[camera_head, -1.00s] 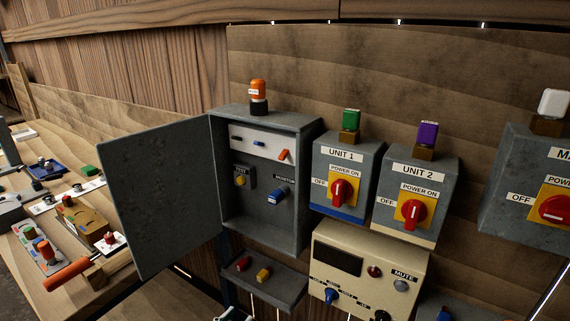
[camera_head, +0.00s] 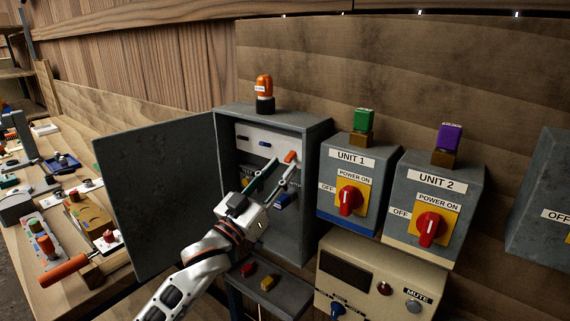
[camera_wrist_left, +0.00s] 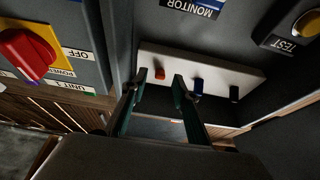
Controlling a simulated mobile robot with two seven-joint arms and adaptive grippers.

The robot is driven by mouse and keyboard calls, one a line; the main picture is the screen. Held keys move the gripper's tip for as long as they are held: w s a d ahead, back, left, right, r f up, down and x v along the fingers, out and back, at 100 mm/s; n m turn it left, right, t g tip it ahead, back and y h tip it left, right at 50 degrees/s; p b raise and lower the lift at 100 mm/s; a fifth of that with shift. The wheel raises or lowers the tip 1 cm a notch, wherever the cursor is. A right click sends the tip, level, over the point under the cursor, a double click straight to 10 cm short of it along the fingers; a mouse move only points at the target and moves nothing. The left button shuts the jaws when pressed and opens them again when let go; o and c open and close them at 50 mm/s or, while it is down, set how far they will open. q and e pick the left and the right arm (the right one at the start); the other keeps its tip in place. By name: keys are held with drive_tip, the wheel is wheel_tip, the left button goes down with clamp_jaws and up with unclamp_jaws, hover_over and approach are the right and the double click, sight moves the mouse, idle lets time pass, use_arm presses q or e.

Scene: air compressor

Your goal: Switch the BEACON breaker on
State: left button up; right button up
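The open grey box (camera_head: 325,130) holds a white breaker strip (camera_head: 248,133) with small levers. An orange lever (camera_head: 291,156) is at its right end, with a blue lever (camera_head: 265,144) and a dark lever (camera_head: 242,139) to its left. Their labels are too small to read, so I cannot tell which is BEACON. My left gripper (camera_head: 285,166) is open inside the box, in front of the strip's right end. In the left wrist view its fingertips (camera_wrist_left: 159,80) stand apart on either side of the orange lever (camera_wrist_left: 159,72); contact is unclear. My right gripper is not in view.
The box door (camera_head: 160,185) stands open on the left. An orange lamp (camera_head: 264,92) is on the box top. The UNIT 1 (camera_head: 350,198) and UNIT 2 (camera_head: 432,220) switch boxes stand close on the right. A blue MONITOR knob (camera_head: 284,201) is below the gripper.

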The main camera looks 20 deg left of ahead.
sight(290, 157)
use_arm(q)
drive_tip(key=shift+x, duration=1.2)
clamp_jaws()
